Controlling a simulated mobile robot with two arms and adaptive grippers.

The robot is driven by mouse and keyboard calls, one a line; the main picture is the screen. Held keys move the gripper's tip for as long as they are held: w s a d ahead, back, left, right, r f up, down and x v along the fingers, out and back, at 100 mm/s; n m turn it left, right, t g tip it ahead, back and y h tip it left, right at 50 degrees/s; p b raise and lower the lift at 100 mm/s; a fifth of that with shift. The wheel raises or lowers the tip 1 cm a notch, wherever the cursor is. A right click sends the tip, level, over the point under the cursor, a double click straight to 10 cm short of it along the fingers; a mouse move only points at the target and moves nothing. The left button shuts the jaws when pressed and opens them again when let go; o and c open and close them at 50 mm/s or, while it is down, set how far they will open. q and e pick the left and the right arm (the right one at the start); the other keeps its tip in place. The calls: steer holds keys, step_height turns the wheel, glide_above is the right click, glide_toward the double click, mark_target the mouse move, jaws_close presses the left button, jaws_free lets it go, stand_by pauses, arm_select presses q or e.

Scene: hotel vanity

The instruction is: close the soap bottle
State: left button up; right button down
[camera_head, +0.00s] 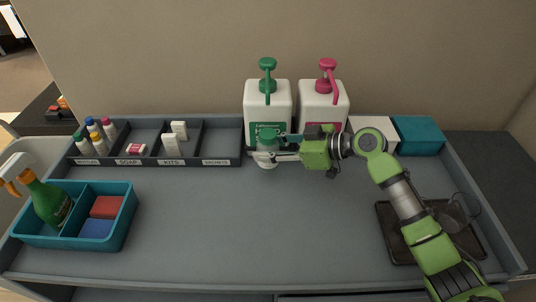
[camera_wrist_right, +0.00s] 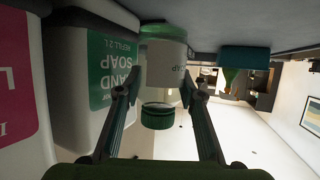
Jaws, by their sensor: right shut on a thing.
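In the right wrist view, which is upside down, the bottle's white body (camera_wrist_right: 165,58) and the dark green cap (camera_wrist_right: 157,117) show. My left gripper is not in view.
Large pump jugs, green (camera_head: 255,98) and pink (camera_head: 335,115), stand close behind. A divided tray (camera_head: 225,161) with small bottles and boxes is at left. A teal caddy (camera_head: 118,223) with spray bottle is front left; a dark tray (camera_head: 391,250) is front right. The middle counter is clear.

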steer(key=f, duration=0.1)
steer(key=f+p, duration=0.2)
steer(key=shift+w+a+f, duration=0.1)
steer(key=shift+w, duration=0.15)
steer(key=shift+f, duration=0.15)
steer(key=shift+f, duration=0.1)
steer(key=shift+f+b, duration=0.15)
steer(key=shift+b, duration=0.15)
steer(key=c, duration=1.4)
jaws_free()
